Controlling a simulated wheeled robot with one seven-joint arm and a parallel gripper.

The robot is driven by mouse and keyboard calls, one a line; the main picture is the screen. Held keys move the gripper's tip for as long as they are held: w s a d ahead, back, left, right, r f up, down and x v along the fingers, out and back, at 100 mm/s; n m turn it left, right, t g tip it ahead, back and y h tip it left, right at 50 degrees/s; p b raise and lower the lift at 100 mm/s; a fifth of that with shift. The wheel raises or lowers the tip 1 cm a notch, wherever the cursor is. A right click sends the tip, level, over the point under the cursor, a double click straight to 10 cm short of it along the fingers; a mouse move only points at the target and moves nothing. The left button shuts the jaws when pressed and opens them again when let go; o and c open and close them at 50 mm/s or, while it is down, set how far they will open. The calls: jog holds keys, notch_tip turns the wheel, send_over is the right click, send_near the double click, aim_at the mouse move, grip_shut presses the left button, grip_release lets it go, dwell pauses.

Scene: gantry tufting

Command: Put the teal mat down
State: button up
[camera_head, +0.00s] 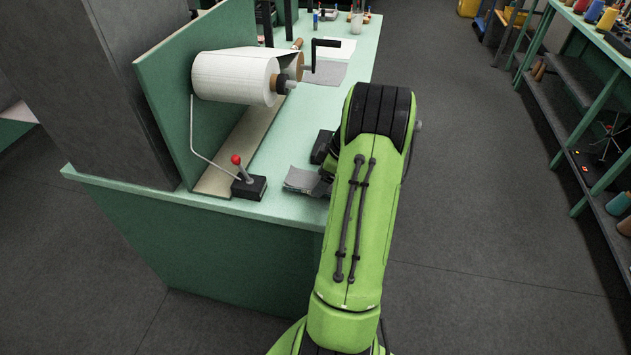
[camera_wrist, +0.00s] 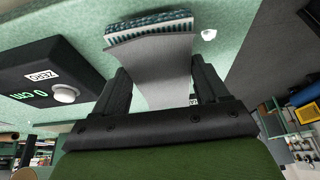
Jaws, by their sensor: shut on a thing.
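The mat (camera_wrist: 150,62) shows in the wrist view as a grey sheet with a teal tufted strip along its far edge. My gripper (camera_wrist: 160,72) is shut on the mat, with a dark finger at each side of the grey sheet. The far edge lies over or just above the green bench top; I cannot tell whether it touches. In the head view, a grey piece (camera_head: 302,181), apparently the mat's grey side, shows at the bench's front edge beside my gripper (camera_head: 326,176). My arm hides much of the gripper there.
A black box (camera_wrist: 50,72) marked ZERO and 0 cm sits left of the mat. A grey sheet (camera_head: 325,72) lies farther back. Shelves (camera_head: 580,120) stand at right.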

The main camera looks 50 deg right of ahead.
notch_tip(320, 180, up, 10)
jog(key=p, duration=0.2)
dwell(0.3)
